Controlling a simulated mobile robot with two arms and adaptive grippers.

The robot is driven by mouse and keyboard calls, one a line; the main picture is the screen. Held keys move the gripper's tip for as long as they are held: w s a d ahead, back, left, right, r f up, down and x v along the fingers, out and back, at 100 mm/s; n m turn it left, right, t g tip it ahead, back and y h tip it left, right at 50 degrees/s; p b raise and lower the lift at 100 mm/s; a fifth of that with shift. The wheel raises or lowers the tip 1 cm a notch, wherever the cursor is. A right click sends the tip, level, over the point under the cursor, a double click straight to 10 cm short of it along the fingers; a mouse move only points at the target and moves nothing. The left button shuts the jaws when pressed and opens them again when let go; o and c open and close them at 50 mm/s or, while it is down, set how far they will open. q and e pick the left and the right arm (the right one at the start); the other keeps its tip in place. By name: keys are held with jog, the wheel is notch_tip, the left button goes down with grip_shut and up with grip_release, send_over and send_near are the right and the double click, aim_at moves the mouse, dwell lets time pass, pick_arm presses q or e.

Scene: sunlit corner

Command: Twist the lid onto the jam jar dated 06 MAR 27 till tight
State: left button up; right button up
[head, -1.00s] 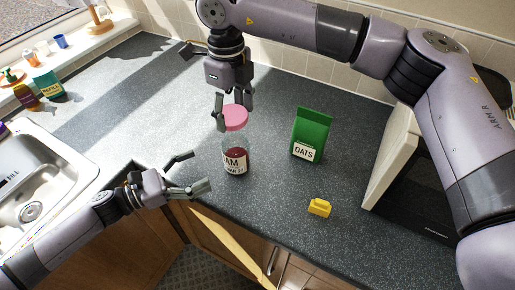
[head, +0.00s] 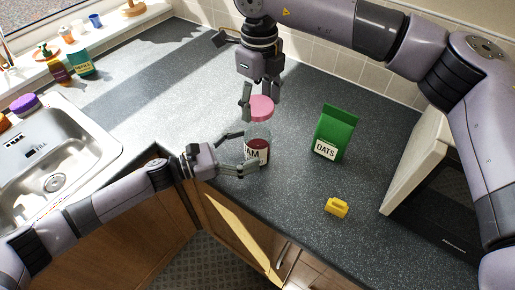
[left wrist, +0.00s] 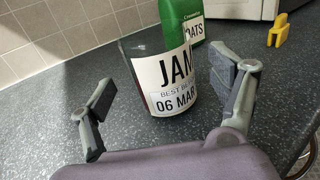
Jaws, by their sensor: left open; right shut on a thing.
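The jam jar (head: 258,134) stands upright on the dark worktop, with dark red jam in it. In the left wrist view its label (left wrist: 172,84) reads "JAM", "BEST BE…" and "06 MAR", cut off at the side. My right gripper (head: 260,98) comes down from above and is shut on the lid. My left gripper (head: 243,152) is open, its fingers reaching to either side of the jar. In the left wrist view its fingers (left wrist: 165,97) stand apart from the jar.
A green oats packet (head: 335,130) stands right of the jar, with a small yellow object (head: 337,207) in front. A microwave (head: 425,190) stands at the right. A sink (head: 62,150) is at the left. The worktop behind the jar is clear.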

aim_at(260, 126)
pick_arm(q)
jog(key=x, duration=0.4)
pick_arm(e)
jog(key=shift+d, duration=0.1)
pick_arm(q)
jog(key=c, duration=1.8)
pick_arm(e)
jog(key=shift+f, duration=2.5)
jog(key=shift+f, duration=0.9)
jog(key=shift+f, duration=0.55)
